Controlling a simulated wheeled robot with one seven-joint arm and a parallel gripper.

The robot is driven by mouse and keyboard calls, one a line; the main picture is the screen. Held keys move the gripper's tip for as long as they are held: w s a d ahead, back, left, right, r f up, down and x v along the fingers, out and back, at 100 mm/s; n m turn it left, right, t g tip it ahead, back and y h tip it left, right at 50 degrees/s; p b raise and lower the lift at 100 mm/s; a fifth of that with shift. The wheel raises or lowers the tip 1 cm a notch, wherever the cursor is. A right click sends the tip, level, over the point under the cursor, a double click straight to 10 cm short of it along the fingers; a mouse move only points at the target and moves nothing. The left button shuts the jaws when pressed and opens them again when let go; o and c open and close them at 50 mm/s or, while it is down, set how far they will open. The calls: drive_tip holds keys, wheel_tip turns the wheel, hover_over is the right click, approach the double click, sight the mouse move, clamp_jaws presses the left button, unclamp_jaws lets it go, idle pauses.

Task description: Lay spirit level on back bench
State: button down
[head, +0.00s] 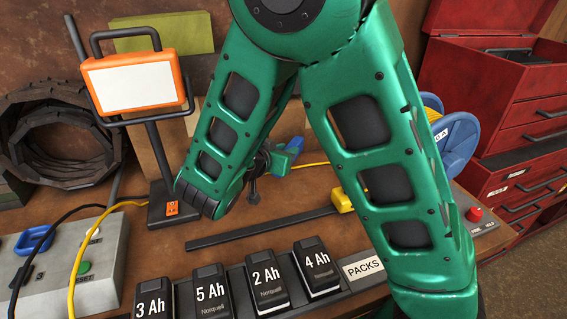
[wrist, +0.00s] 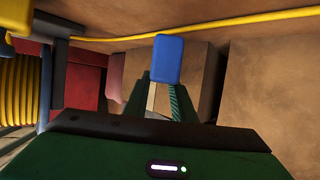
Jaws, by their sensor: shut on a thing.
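My gripper (wrist: 162,98) is shut on a blue-ended thing (wrist: 168,58). A pale strip of it shows between the green fingers in the wrist view. In the head view the blue thing (head: 287,157) shows just right of my gripper (head: 268,163), above the wooden bench (head: 330,222). I cannot tell from its visible end whether it is the spirit level. Most of its length is hidden by my gripper and arm. A long dark bar with a yellow block (head: 343,199) lies on the bench in front.
Several battery packs (head: 265,285) stand in a row at the front. A white panel in an orange frame (head: 135,82) stands at left, near a grey button box (head: 70,265). A yellow cable crosses the bench. A blue reel (head: 458,145) and red tool chest (head: 500,110) are at right.

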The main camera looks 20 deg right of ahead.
drive_tip(key=shift+w+f, duration=0.15)
drive_tip(key=shift+f, duration=1.95)
drive_tip(key=c, duration=1.5)
unclamp_jaws()
drive_tip(key=v, duration=1.2)
drive_tip(key=shift+f, duration=0.1)
